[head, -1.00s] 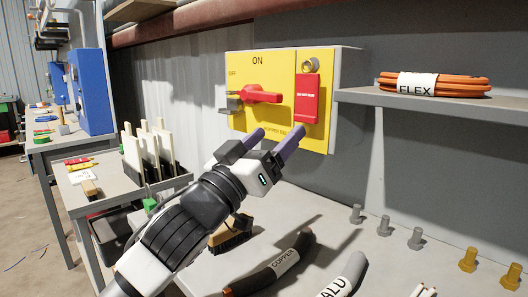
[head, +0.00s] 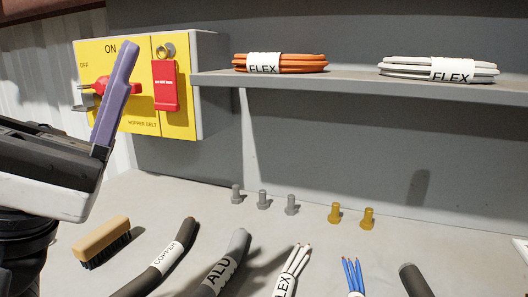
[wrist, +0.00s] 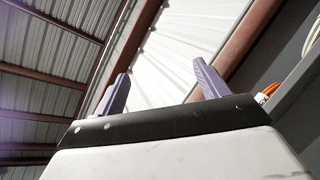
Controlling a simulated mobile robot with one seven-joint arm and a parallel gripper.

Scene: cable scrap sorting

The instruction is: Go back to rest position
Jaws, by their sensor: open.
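My gripper (wrist: 160,92) is open and empty, with its two purple fingers spread apart in the wrist view and tipped up toward the roof. In the head view one purple finger (head: 116,92) shows at the left, pointing up in front of the yellow switch box (head: 144,112). The other finger is not clearly seen there. The red rotary handle (head: 133,89) on the box lies sideways, partly behind the finger. A red tag or cover (head: 165,87) hangs to its right.
A shelf (head: 330,88) carries an orange coil (head: 282,63) and a white coil (head: 438,70). On the bench (head: 330,232) are several bolts, a brush (head: 101,241), a copper cable (head: 158,262), an ALU cable (head: 222,264), a white wire bundle (head: 292,268) and blue wires (head: 353,275).

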